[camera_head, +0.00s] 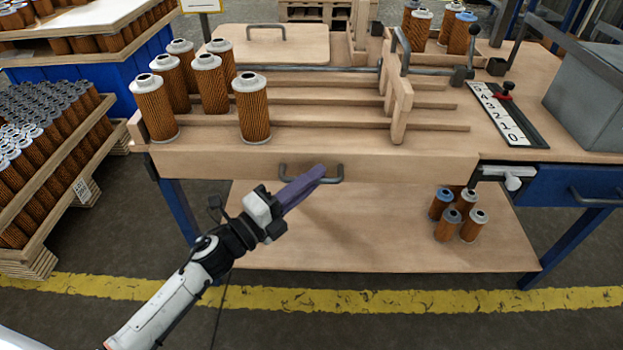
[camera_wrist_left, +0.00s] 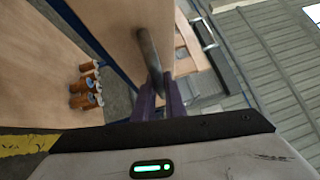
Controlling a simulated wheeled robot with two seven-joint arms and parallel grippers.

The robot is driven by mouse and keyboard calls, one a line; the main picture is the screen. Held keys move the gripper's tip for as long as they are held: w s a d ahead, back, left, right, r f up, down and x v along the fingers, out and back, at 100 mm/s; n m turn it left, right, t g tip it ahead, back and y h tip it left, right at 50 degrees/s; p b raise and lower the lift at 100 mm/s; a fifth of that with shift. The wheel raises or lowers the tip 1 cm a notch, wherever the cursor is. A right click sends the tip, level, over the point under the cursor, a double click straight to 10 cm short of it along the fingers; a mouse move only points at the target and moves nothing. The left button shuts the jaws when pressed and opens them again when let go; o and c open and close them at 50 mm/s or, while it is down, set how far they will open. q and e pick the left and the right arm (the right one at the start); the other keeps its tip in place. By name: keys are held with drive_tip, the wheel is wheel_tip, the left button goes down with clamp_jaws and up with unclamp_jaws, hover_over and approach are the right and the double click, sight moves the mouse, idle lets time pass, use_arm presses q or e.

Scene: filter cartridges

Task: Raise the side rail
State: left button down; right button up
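The side rail (camera_head: 220,165) is a long pale wooden board along the front edge of the workbench. It stands on edge, its top about level with the bench surface. A grey bar handle (camera_head: 339,172) is on its front face; it also shows in the left wrist view (camera_wrist_left: 148,45). My left gripper (camera_head: 318,170) has purple fingers that cross the handle's middle. In the left wrist view the fingers (camera_wrist_left: 160,92) lie close on both sides of the bar and appear shut on it. They hide part of the handle. My right gripper is not in view.
Several filter cartridges (camera_head: 253,108) stand on the bench behind the rail. A white latch (camera_head: 510,179) is by the rail's right end. More cartridges (camera_head: 472,226) stand on the lower shelf (camera_head: 340,245). The floor in front is clear.

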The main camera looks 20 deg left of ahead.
sight(311, 160)
use_arm(q)
drive_tip(key=shift+r, duration=0.1)
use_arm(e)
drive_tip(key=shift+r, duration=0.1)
